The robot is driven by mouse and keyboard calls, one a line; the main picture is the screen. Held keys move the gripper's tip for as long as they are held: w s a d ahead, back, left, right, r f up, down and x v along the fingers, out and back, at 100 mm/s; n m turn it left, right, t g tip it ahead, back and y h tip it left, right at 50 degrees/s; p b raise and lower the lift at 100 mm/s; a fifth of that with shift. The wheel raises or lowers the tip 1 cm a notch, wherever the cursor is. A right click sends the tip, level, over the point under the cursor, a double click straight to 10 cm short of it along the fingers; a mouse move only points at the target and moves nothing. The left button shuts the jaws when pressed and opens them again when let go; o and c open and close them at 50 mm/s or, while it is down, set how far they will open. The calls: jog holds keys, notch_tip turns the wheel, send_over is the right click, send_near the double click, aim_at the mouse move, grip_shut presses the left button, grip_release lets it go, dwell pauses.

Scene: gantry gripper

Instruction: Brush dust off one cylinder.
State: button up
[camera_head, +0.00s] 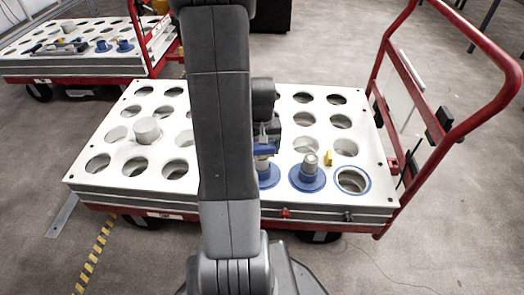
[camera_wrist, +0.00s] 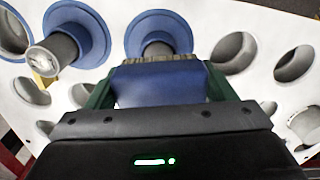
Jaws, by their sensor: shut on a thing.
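My gripper (camera_wrist: 160,82) is shut on a blue brush (camera_wrist: 158,88) with pale bristles, held between its green fingers. In the head view the brush (camera_head: 264,150) shows just right of my arm. A grey cylinder with a blue flange (camera_head: 268,177) stands directly below it, partly hidden by the brush and arm; in the wrist view this flange (camera_wrist: 160,28) is beyond the bristles. I cannot tell whether the bristles touch the cylinder. A second flanged cylinder (camera_head: 308,175) stands upright to the right, also at left in the wrist view (camera_wrist: 78,30).
The cylinders stand on a white cart top (camera_head: 220,210) with rows of round holes. It also bears a pale cylinder (camera_head: 146,130), an empty blue-ringed hole (camera_head: 352,180) and a small yellow piece (camera_head: 329,157). A red handle (camera_head: 470,40) rises at right. Another cart (camera_head: 80,65) stands behind.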

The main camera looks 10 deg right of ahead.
jog(key=shift+r+p, duration=2.1)
jog(key=shift+r, duration=0.7)
